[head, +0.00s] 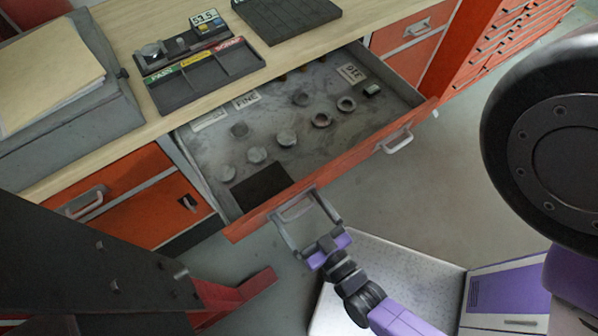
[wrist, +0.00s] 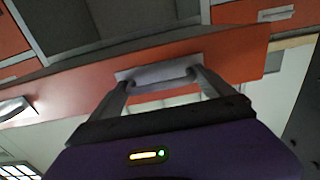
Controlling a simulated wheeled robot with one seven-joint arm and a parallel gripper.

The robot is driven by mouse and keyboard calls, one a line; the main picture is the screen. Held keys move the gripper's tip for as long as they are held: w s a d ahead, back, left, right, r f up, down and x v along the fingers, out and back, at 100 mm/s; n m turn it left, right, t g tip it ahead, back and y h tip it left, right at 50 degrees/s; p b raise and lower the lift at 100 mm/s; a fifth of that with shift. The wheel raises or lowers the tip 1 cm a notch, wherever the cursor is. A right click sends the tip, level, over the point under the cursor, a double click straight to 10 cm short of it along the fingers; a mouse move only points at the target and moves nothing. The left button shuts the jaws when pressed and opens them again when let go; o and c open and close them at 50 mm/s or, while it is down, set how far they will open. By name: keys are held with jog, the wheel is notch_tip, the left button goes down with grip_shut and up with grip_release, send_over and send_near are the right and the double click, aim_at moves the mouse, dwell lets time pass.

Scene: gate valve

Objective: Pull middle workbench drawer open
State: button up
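The middle workbench drawer (head: 335,170) is pulled well out from under the wooden top, with its grey inside showing. Its orange front has two pale handles, a left one (head: 296,211) and a right one (head: 394,139). My gripper (head: 293,203) is at the left handle, its two fingers spread wide at the handle's two ends. In the wrist view the handle (wrist: 158,77) lies between the fingertips, in front of the orange drawer front (wrist: 235,62). The gripper is open. I cannot tell whether the fingertips touch the handle.
Several round metal parts and a dark pad (head: 262,187) lie in the drawer. Black trays (head: 205,75) and a grey box (head: 65,85) stand on the workbench (head: 125,20). An orange cabinet (head: 130,195) is at left. Grey floor (head: 400,205) is clear right of my gripper.

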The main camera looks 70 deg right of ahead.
jog(key=shift+o, duration=0.7)
jog(key=shift+s+d, duration=0.15)
jog(key=shift+d, duration=0.15)
jog(key=shift+s+a, duration=0.15)
jog(key=shift+a, duration=0.05)
jog(key=b+v, duration=0.2)
jog(key=v, duration=0.5)
jog(key=shift+a, duration=0.15)
jog(key=shift+s+f, duration=0.1)
jog(key=shift+w+d+r+g+y, duration=0.3)
jog(key=shift+w+d+r+y, duration=0.35)
jog(key=shift+w, duration=0.25)
notch_tip(320, 180, up, 15)
jog(key=a+n+y, duration=0.1)
jog(key=n+y, duration=0.5)
jog(key=y, duration=0.2)
jog(key=shift+s+a+f+n+y, duration=0.2)
jog(key=shift+s+a+n+y, duration=0.1)
jog(key=shift+n+y, duration=0.1)
